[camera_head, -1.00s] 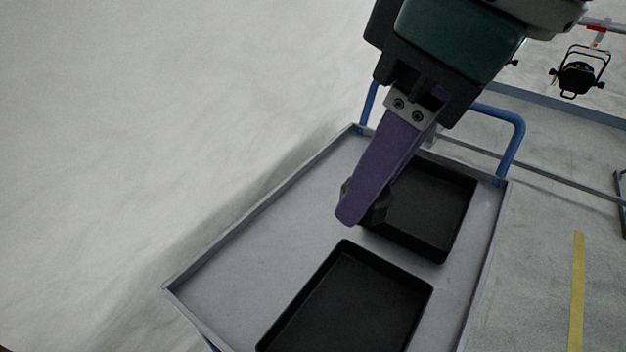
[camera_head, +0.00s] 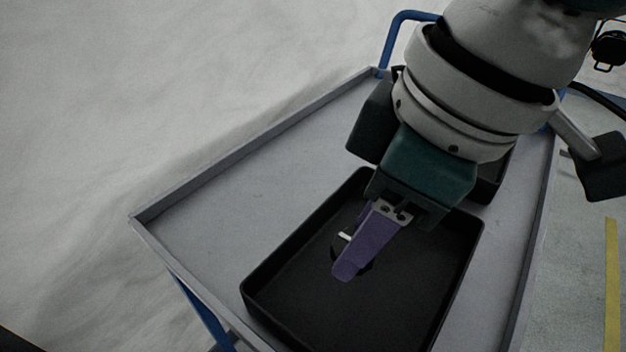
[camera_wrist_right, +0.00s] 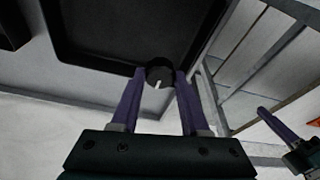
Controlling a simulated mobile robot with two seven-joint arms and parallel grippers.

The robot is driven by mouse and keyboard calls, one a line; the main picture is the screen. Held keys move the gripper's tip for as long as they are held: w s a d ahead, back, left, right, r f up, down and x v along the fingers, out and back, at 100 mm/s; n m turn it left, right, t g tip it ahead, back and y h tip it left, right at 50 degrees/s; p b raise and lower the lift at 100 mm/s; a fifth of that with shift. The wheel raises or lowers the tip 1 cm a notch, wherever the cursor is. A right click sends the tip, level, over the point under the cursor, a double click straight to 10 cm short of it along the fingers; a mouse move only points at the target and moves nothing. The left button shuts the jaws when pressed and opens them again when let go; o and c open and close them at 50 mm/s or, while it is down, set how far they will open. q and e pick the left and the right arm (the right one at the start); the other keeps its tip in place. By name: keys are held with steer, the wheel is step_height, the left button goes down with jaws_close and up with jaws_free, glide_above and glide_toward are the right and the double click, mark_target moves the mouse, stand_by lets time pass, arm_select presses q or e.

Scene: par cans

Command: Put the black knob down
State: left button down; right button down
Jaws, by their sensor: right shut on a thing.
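The black knob (camera_head: 337,254), round with a white pointer line, is between the purple fingertips of my right gripper (camera_head: 348,262). In the right wrist view the knob (camera_wrist_right: 158,72) shows clearly between both fingers of the right gripper (camera_wrist_right: 161,77), which is shut on it. In the head view the near black tray (camera_head: 290,222) lies behind and around the knob. I cannot tell whether the knob touches the tray floor. The near finger hides part of the knob. A purple finger, apparently of my left gripper (camera_wrist_right: 282,124), shows at the right wrist view's edge; its opening cannot be seen.
The trays lie on a grey cart (camera_head: 235,205) with a raised rim and blue frame. A second black tray (camera_head: 492,180) is mostly hidden behind my right arm. The cart's left part is bare. A yellow floor line (camera_head: 611,285) runs at the right.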

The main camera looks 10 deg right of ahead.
step_height(320, 180, down, 10)
steer(key=shift+r+b, duration=0.25)
steer(key=shift+b, duration=0.75)
steer(key=shift+f, duration=0.15)
steer(key=shift+c, duration=2)
jaws_free()
